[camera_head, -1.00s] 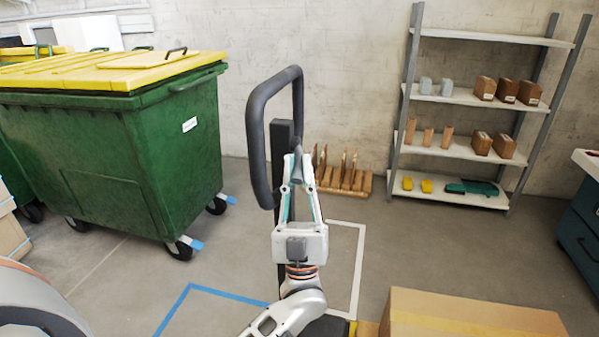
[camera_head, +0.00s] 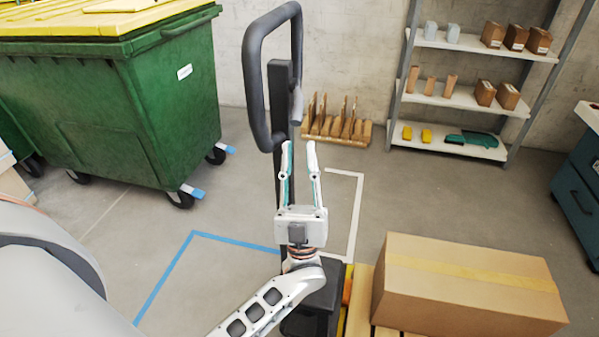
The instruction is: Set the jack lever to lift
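The pallet jack's black loop handle (camera_head: 254,85) stands upright on a dark post (camera_head: 279,85) in the middle of the head view. A small dark grey jack lever (camera_head: 297,106) hangs down inside the right side of the loop. Its exact setting is hard to tell. My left gripper (camera_head: 299,146) points up at the handle, just below the lever's lower end in the picture. Its two fingers are apart with nothing visible between them, and it appears clear of the lever. The jack's lower body (camera_head: 318,295) is partly hidden by my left arm. My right gripper is not in view.
A cardboard box (camera_head: 470,285) on a wooden pallet (camera_head: 388,331) stands at the lower right. A green bin with a yellow lid (camera_head: 150,110) is at the left. Shelving (camera_head: 455,100) and a rack of wooden boards (camera_head: 338,128) stand by the back wall. Taped floor lies around the jack.

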